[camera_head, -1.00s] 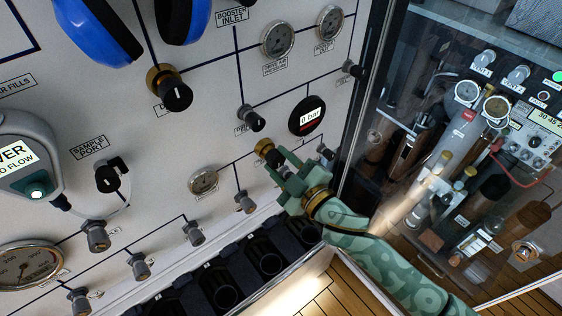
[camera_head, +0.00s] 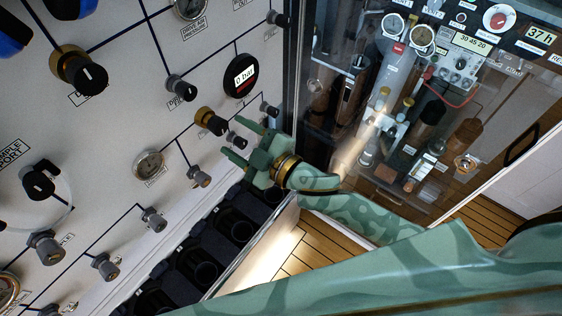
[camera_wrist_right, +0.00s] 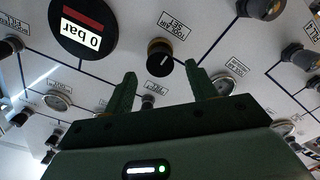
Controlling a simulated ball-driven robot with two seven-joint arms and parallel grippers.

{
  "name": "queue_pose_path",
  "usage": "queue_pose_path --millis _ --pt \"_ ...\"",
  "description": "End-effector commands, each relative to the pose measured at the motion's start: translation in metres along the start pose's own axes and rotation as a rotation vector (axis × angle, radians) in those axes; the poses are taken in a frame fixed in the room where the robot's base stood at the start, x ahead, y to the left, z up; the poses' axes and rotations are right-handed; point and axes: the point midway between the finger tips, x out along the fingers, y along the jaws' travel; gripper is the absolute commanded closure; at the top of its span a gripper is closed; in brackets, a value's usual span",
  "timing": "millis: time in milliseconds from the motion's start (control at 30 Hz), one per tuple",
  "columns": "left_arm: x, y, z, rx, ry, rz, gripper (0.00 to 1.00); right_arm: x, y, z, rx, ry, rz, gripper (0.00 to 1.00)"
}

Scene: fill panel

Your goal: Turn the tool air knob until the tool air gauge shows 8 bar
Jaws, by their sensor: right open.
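The tool air knob (camera_head: 210,121) is black with a brass collar, on the white panel. In the right wrist view, the knob (camera_wrist_right: 160,58) sits beyond and between my fingertips, apart from them, its white mark visible. The round black gauge (camera_head: 240,76) above it reads 0 bar; the same gauge (camera_wrist_right: 82,28) reads 0 bar in the wrist view, upside down. My right gripper (camera_head: 236,141) is open and empty, just right of and below the knob. It also shows in the wrist view (camera_wrist_right: 162,77). My left gripper is not in view.
A small black knob (camera_head: 237,142) and a small dial (camera_head: 149,165) are near the tool air knob. Other knobs, such as the brass-collared one (camera_head: 80,70), crowd the panel. Dark sockets (camera_head: 205,265) lie below. A glass-fronted cabinet (camera_head: 400,110) stands to the right.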

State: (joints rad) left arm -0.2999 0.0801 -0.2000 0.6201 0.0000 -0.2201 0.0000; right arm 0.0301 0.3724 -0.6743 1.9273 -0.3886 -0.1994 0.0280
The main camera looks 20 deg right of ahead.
Motion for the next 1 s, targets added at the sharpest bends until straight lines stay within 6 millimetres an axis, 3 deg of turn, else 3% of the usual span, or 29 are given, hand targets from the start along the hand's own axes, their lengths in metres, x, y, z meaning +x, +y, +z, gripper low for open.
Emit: queue_pose_path --millis 200,400,600,1000 --pt "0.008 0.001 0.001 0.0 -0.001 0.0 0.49 -0.063 -0.003 0.002 0.002 -0.003 -0.004 0.43" --pt "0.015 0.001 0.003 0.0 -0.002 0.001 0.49 -0.104 -0.003 0.002 0.001 -0.003 -0.003 0.43" --pt "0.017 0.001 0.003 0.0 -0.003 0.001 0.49 -0.119 -0.001 0.0 0.0 0.0 -0.001 0.43" --pt "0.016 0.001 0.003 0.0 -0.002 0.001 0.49 -0.12 -0.001 0.0 0.0 0.0 -0.001 0.43"
